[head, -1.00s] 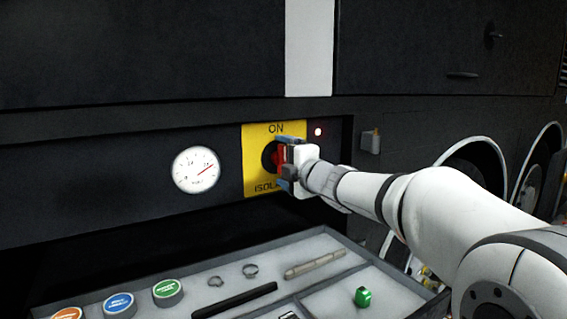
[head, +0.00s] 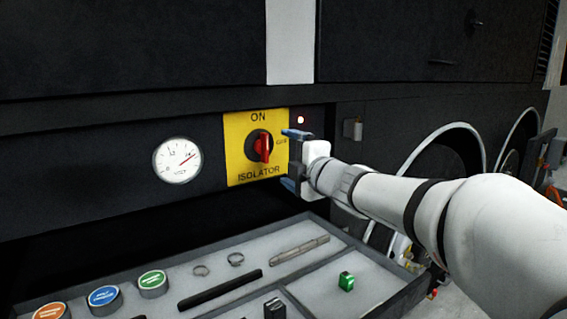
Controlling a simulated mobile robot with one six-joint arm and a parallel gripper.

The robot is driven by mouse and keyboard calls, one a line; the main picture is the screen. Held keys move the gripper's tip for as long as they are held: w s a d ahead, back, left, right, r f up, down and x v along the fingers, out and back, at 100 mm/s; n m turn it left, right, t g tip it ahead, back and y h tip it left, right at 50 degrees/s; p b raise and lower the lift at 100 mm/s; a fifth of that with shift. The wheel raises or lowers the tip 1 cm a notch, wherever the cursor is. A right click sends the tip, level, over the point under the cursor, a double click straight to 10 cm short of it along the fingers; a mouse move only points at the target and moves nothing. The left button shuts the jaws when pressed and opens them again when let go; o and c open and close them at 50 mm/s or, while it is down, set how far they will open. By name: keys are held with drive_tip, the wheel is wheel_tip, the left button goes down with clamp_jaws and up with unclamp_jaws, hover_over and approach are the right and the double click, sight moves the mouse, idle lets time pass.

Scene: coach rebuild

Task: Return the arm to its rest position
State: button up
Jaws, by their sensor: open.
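My gripper (head: 291,160) is open and empty, with its blue-tipped fingers apart, one above the other. It stands just right of the red isolator knob (head: 264,148) and appears clear of it. The knob sits on a black round base on the yellow plate (head: 239,126) marked ON and ISOLATOR. The knob's handle stands roughly upright. My white arm reaches in from the right side of the head view.
Below is a grey tray (head: 330,228) with capped tins, rings, a rod and a green part (head: 346,282). Wheels stand at right.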

drive_tip(key=s+d+f+m+g+h+p, duration=0.2)
drive_tip(key=s+d+f+m+h+p, duration=0.25)
drive_tip(key=d+m, duration=0.3)
drive_tip(key=s+d+f+m+g+h+p, duration=0.35)
drive_tip(key=s+d+m+h, duration=0.3)
drive_tip(key=m, duration=0.25)
drive_tip(key=s+f+m+g+y+p, duration=0.1)
drive_tip(key=s+f+m+g+p, duration=0.1)
drive_tip(key=s, duration=0.6)
drive_tip(key=s+f+m+g+p, duration=0.2)
drive_tip(key=s+f+m+g, duration=0.2)
drive_tip(key=s, duration=0.5)
drive_tip(key=shift+s+a+f+m+g+y+p, duration=0.15)
drive_tip(key=shift+s+m+g+y+p, duration=0.2)
drive_tip(key=shift+m+g, duration=0.25)
